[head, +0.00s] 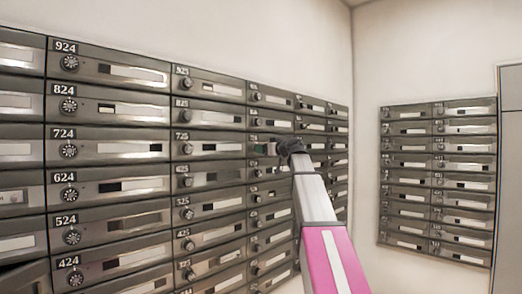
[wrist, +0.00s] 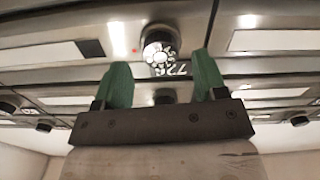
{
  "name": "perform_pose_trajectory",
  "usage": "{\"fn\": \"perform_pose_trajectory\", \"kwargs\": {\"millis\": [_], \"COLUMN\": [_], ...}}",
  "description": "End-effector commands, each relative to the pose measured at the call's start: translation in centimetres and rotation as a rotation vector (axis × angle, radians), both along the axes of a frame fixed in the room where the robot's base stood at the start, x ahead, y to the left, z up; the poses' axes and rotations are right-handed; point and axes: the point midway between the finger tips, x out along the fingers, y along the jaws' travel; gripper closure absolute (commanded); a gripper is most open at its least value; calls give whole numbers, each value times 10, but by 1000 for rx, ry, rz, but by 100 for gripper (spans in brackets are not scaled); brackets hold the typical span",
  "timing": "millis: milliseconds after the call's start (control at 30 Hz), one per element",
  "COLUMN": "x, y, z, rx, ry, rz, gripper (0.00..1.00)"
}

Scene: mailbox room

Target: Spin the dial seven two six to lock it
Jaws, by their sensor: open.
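The round dial (wrist: 158,44) is dark with a ring of pale marks. It sits on a grey mailbox front in the wrist view, with the label 726 (wrist: 170,70) upside down beside it. My gripper (wrist: 162,60) is open, its two green fingers spread to the left and right. The dial lies between and just beyond the fingertips, with gaps showing on both sides; I cannot tell the depth. In the head view my gripper (head: 264,149) is at the third column of boxes, and the 726 dial cannot be made out there.
The wall of grey mailboxes (head: 120,129) fills the left, with other dials such as the one on 725 (head: 184,147) close by. A second mailbox bank (head: 437,180) hangs on the right wall. The air in front of the right wall looks free.

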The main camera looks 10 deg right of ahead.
Motion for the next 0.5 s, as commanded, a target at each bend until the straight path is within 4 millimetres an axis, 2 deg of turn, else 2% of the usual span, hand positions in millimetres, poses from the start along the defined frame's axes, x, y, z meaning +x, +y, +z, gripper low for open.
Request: {"fn": "perform_pose_trajectory", "kwargs": {"millis": [33,200,500], "x": [8,18,20], "y": [5,12,15], "z": [1,0,-1], "rx": [-1,-1,-1], "ry": [1,1,1], "rz": [1,-1,-1], "gripper": [35,35,35]}}
